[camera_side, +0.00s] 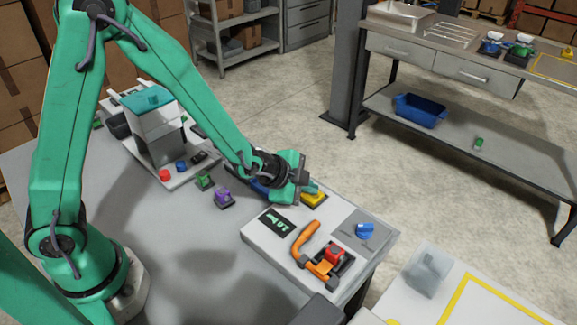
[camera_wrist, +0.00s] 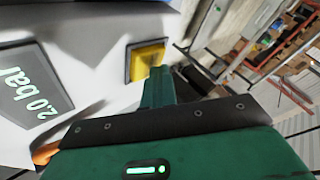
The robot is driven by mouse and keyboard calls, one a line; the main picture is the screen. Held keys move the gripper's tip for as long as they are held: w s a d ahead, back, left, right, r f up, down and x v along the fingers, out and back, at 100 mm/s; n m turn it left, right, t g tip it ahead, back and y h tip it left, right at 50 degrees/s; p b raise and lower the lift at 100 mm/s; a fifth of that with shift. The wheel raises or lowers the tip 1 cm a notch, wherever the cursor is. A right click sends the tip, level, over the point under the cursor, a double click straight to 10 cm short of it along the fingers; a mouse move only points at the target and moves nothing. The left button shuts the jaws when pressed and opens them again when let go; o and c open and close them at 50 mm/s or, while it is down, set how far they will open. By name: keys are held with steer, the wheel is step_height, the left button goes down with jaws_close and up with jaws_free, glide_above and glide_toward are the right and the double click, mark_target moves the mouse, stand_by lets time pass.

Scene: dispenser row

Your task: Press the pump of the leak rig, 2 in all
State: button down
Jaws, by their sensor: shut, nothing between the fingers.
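The leak rig (camera_side: 258,238) is a white box at the table's front right. On it are a dark display (camera_side: 276,221), an orange handle (camera_side: 303,240), a red block (camera_side: 334,252) and a blue knob (camera_side: 365,231). A yellow button (camera_side: 314,200) in a dark frame sits at its far edge; it also shows in the wrist view (camera_wrist: 147,64). No label tells which part is the pump. My gripper (camera_side: 316,188) is shut and empty, its tips at the yellow button. In the wrist view the tips (camera_wrist: 158,72) overlap the button's lower edge; I cannot tell if they touch.
The display (camera_wrist: 32,95) shows a reading that looks like 2.0 bar. Purple (camera_side: 222,195) and green (camera_side: 204,180) parts stand left of the rig. A dispenser-like machine (camera_side: 158,130) is farther back. A clear box (camera_side: 427,268) stands at the right.

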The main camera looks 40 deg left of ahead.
mark_target(307, 196)
steer(key=shift+r, duration=1.2)
step_height(307, 196, up, 5)
steer(key=shift+r, duration=0.1)
stand_by(0.7)
steer(key=shift+a, duration=0.1)
stand_by(0.5)
steer(key=s+a+r+n+g+y, duration=0.1)
steer(key=s+a+r+n, duration=0.3)
steer(key=s, duration=0.3)
steer(key=s+a+r+n+g, duration=0.1)
steer(key=s+a+r+n, duration=0.3)
steer(key=s, duration=0.4)
steer(key=s+a+r+n+g+y, duration=0.1)
steer(key=s+a+r+n, duration=0.3)
steer(key=s+a+n, duration=0.1)
steer(key=s+a, duration=0.1)
steer(key=s, duration=0.1)
steer(key=shift+s+r+y, duration=0.2)
steer(key=shift+s+y, duration=0.1)
steer(key=shift+s, duration=0.1)
